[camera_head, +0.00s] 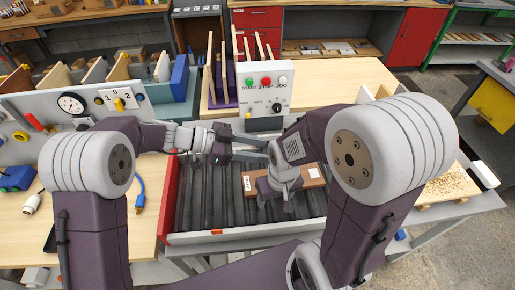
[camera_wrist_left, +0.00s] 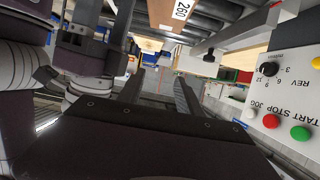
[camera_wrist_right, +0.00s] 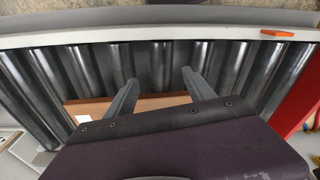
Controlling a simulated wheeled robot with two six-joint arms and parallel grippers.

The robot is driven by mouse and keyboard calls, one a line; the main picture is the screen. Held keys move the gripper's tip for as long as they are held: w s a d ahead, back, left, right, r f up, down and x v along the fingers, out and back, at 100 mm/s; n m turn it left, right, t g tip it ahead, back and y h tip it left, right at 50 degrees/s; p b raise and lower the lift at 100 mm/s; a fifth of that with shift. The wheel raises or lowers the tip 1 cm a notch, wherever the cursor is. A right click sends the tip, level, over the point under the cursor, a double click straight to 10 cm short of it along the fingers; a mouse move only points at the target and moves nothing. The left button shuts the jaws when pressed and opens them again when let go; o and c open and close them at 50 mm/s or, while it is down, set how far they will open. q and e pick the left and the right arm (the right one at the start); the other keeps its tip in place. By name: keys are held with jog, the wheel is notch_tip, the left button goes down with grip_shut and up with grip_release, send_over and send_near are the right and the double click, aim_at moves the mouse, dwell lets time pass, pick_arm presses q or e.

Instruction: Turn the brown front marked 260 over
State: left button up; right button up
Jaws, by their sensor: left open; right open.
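The brown front (camera_head: 314,173) lies flat on the dark rollers, with a white label near its left end. In the left wrist view the label on the brown front (camera_wrist_left: 159,13) reads 260. My right gripper (camera_head: 278,194) is above the front and hides its middle. In the right wrist view the right gripper (camera_wrist_right: 160,80) is open, with the front (camera_wrist_right: 88,111) below its fingers; I cannot tell whether they touch it. My left gripper (camera_head: 255,150) is open and empty, above the rollers behind the front's label end.
The roller bed (camera_head: 205,200) has a red side rail (camera_head: 168,200) and a pale front rail (camera_head: 235,237). A control box (camera_head: 264,92) with buttons stands behind it. A gauge panel (camera_head: 85,108) is on the left. Bare rollers show left of the front.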

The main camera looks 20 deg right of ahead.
jog(key=shift+f+b, duration=0.75)
jog(key=shift+b, duration=0.05)
pick_arm(q)
jog(key=a, duration=0.3)
jog(key=shift+w, duration=0.35)
jog(key=shift+a, duration=0.1)
pick_arm(e)
jog(key=shift+f, duration=0.25)
jog(key=shift+f+b, duration=0.4)
jog(key=shift+b, duration=0.25)
pick_arm(q)
jog(key=a, duration=0.3)
jog(key=shift+w, duration=0.35)
pick_arm(e)
jog(key=shift+a+r, duration=0.1)
jog(key=shift+a, duration=0.05)
pick_arm(q)
jog(key=o, duration=0.6)
jog(key=shift+d, duration=0.15)
jog(key=shift+c, duration=0.2)
